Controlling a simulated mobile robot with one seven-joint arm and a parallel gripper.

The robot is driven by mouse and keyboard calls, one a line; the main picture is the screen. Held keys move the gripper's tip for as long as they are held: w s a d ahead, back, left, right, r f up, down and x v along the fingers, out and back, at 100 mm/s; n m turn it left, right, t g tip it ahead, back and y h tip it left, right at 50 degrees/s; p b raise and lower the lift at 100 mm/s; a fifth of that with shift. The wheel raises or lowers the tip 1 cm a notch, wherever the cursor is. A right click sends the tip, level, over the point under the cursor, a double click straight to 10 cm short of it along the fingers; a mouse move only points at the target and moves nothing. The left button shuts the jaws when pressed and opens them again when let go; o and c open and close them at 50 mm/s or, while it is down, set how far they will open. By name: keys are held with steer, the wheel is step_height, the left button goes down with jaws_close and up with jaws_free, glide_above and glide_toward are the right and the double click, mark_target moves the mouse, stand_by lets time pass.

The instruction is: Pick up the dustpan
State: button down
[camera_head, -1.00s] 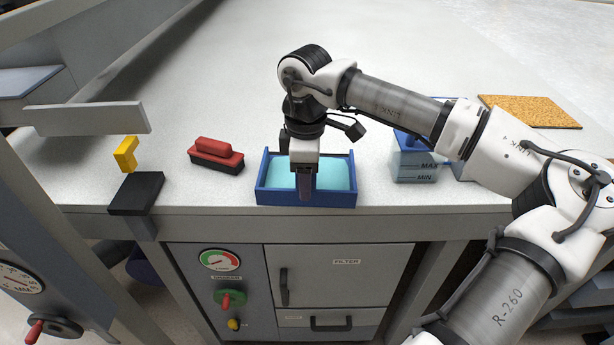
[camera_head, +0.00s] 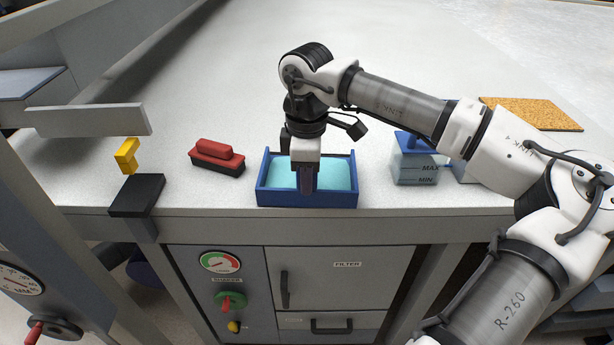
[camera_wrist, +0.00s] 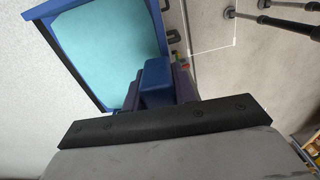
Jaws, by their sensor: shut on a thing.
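The dustpan (camera_head: 267,198) is a blue tray with a light teal inside. It is at the front edge of the pale worktop, and I cannot tell whether it touches the surface. My gripper (camera_head: 306,190) points down at its near side and is shut on its blue handle. In the wrist view the handle (camera_wrist: 157,84) sits between the fingers, with the dustpan's teal pan (camera_wrist: 105,50) beyond it. The gripper hides part of the handle and of the pan in the head view.
A red and black brush (camera_head: 217,156) lies left of the dustpan. A black block (camera_head: 137,195) and a yellow piece (camera_head: 126,155) are further left. A blue-lidded container (camera_head: 414,168) stands close on the right. A cork-coloured board (camera_head: 530,113) lies behind my arm. The worktop behind is clear.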

step_height(320, 180, up, 19)
steer(key=b, duration=0.2)
steer(key=shift+r, duration=0.15)
stand_by(0.8)
